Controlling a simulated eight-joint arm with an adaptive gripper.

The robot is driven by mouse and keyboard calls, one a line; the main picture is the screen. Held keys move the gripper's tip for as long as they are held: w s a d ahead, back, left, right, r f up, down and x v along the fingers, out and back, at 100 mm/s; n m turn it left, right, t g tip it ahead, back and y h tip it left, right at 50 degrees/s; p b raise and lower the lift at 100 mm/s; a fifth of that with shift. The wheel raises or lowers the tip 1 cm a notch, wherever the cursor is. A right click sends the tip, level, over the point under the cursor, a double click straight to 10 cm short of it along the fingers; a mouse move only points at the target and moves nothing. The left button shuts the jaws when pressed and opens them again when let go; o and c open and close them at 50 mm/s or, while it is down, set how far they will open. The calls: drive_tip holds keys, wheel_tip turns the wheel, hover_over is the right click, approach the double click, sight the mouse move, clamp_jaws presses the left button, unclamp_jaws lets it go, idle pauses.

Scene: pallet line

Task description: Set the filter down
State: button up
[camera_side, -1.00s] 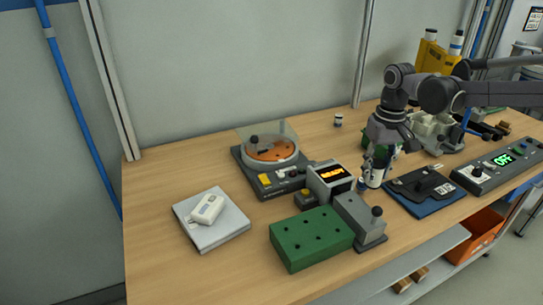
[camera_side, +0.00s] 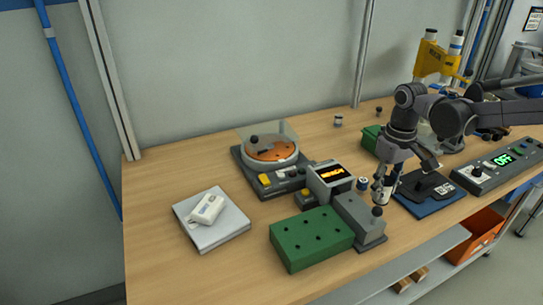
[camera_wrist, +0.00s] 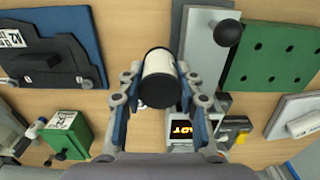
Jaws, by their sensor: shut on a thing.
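The filter, a white cylinder with a dark end cap (camera_wrist: 160,75), sits between the two fingers of my gripper (camera_wrist: 160,82) in the wrist view. In the side view the filter (camera_side: 381,195) shows at the fingertips of my gripper (camera_side: 386,182), roughly upright. It is between the grey block with a black knob and the dark blue mat. My gripper is shut on it. I cannot tell whether its lower end touches the table.
The grey knobbed block (camera_side: 358,217) and green holed block (camera_side: 311,238) are close on the left. The blue mat (camera_side: 427,207) with a dark fixture is close on the right. A small capped jar (camera_side: 362,184) and display unit (camera_side: 329,180) stand behind left.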

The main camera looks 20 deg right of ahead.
drive_tip(key=s+d+r, duration=0.3)
drive_tip(key=s+d, duration=0.3)
drive_tip(key=d, duration=0.4)
drive_tip(key=s+d+r, duration=0.2)
drive_tip(key=s+d, duration=0.5)
drive_tip(key=d, duration=0.3)
drive_tip(key=w+a+f, duration=0.2)
drive_tip(key=w, duration=0.1)
drive_tip(key=w+a+f, duration=0.2)
drive_tip(key=a, duration=0.1)
drive_tip(key=w+a+f, duration=0.2)
drive_tip(key=w, duration=0.1)
drive_tip(key=shift+w+a+f, duration=0.25)
drive_tip(key=shift+w+f, duration=0.2)
drive_tip(key=shift+f, duration=2)
drive_tip(key=o, duration=0.9)
drive_tip(key=shift+f, duration=0.1)
drive_tip(key=shift+o, duration=0.2)
